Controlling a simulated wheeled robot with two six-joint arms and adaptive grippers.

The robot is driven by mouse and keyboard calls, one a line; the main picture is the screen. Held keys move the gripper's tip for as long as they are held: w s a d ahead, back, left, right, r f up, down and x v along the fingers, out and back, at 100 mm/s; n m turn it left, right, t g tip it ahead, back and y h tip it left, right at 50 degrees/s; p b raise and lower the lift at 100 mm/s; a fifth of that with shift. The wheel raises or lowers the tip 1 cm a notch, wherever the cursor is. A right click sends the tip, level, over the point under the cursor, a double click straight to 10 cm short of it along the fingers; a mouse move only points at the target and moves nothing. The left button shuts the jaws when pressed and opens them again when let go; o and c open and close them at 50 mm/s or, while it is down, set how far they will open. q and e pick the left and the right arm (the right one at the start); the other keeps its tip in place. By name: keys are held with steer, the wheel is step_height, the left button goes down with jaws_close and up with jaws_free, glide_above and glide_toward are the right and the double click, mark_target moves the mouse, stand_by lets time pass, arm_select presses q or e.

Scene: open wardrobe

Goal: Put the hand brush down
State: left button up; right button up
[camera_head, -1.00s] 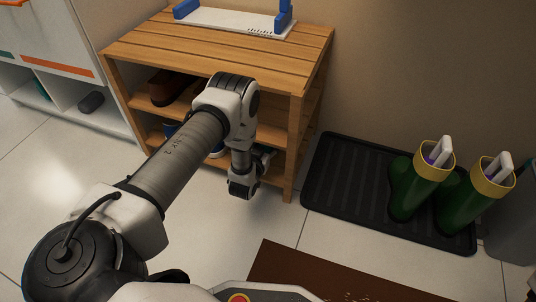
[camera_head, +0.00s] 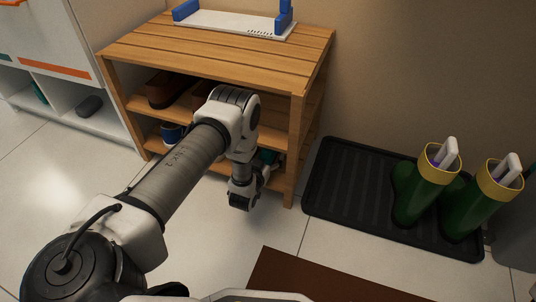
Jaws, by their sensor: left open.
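My left arm reaches in from the left, and its wrist hangs down in front of the wooden shoe rack (camera_head: 215,55). My left gripper (camera_head: 242,201) points down near the rack's lower right front, low over the tile floor. Its jaws are open, small and dark in this view, and I see nothing held between them. I cannot clearly make out the hand brush; my arm hides part of the rack's shelves. My right gripper is not in view.
Shoes, including a brown one (camera_head: 165,92), sit on the rack's shelves. A white holder with blue ends (camera_head: 235,22) is on top. Green boots (camera_head: 412,200) stand on a black tray (camera_head: 345,190) at right. A brown mat (camera_head: 310,278) lies in front. Tile floor between is clear.

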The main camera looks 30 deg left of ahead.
arm_select(q)
steer(key=shift+s+r+p, duration=0.25)
steer(key=shift+r+p, duration=0.05)
steer(key=shift+r, duration=0.05)
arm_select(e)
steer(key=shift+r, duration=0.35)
arm_select(q)
steer(key=s+d+g+h+p, duration=0.1)
steer(key=s+d+g, duration=0.3)
steer(key=s, duration=0.7)
steer(key=s+d+r+m+g+h+p, duration=0.1)
steer(key=s+d+g+p, duration=0.2)
steer(key=s, duration=0.9)
steer(key=s+d+r+m+g+h+p, duration=0.1)
steer(key=s+d+g+h+p, duration=0.1)
steer(key=s+d+g, duration=0.5)
steer(key=s+g, duration=0.2)
steer(key=s, duration=0.3)
steer(key=shift+s+r, duration=0.2)
steer(key=shift+s, duration=0.05)
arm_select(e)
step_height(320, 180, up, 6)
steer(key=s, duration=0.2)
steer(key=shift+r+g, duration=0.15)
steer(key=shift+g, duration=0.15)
